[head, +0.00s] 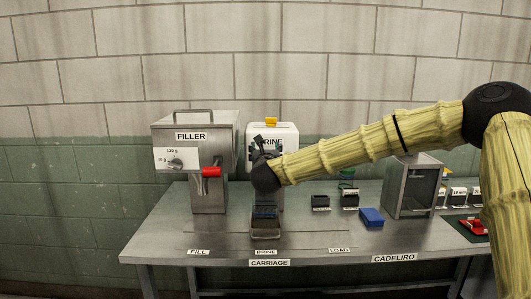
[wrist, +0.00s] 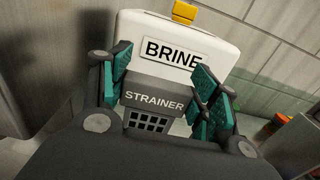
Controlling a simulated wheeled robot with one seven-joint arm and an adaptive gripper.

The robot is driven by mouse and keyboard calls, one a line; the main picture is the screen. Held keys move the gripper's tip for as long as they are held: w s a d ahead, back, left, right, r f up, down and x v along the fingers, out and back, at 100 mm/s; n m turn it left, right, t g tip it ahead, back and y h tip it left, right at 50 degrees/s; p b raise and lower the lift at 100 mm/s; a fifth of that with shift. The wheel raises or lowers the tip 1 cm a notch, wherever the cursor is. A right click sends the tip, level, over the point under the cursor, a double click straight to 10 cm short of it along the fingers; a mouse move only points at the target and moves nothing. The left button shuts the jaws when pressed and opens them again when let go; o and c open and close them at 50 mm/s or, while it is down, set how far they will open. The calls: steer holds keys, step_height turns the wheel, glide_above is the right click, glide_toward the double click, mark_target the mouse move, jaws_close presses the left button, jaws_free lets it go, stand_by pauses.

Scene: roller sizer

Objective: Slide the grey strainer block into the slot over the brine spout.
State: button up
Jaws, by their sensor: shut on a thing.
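The grey strainer block (wrist: 154,99), with a STRAINER label and a small grid, is held between the teal pads of my gripper (wrist: 165,90) in the wrist view. The white brine unit (wrist: 160,38) stands right behind it, with a yellow part on top; it also shows in the head view (head: 285,133). In the head view my gripper (head: 262,150) is in front of the brine unit, above the carriage (head: 265,235). The block and the slot over the spout are hidden there. I cannot tell whether the block touches the unit.
The filler (head: 191,160) with a red handle (head: 211,172) stands close at the left. Two dark blocks (head: 320,202) (head: 350,199), a blue block (head: 371,217) and an open metal box (head: 413,187) stand to the right. The table's front left (head: 165,238) is clear.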

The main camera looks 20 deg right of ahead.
steer(key=shift+f+b, duration=2.5)
steer(key=shift+f, duration=0.05)
steer(key=o, duration=1.1)
steer(key=shift+s, duration=0.1)
steer(key=v, duration=1.1)
steer(key=shift+s, duration=0.4)
steer(key=shift+a, duration=0.1)
